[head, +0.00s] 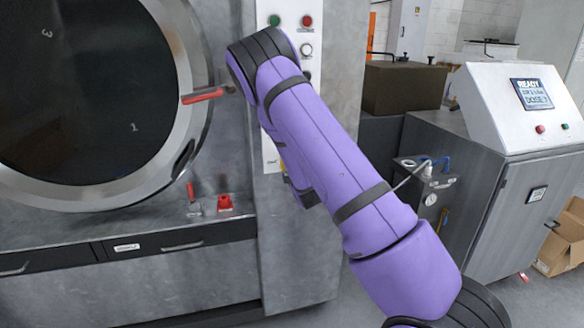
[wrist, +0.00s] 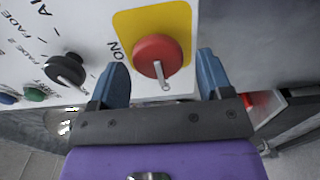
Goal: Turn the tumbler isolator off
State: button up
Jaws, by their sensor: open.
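The tumbler isolator is a round red knob (wrist: 157,56) on a yellow plate (wrist: 126,20) in the wrist view, with a small metal piece sticking out toward the camera. Lettering that reads ON stands to the left of the plate. My gripper (wrist: 162,66) is open, with one blue finger on each side of the knob. I cannot tell whether either finger touches it. In the head view my purple arm covers the knob and most of the gripper.
A black selector (wrist: 65,69) and a green button (wrist: 34,94) sit left on the same panel. In the head view, the round washer door (head: 80,90) with a red handle (head: 203,96) is left of my arm. A grey console (head: 520,105) stands right.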

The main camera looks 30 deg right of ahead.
jog(key=v, duration=1)
jog(key=shift+s, duration=0.25)
jog(key=shift+r, duration=0.1)
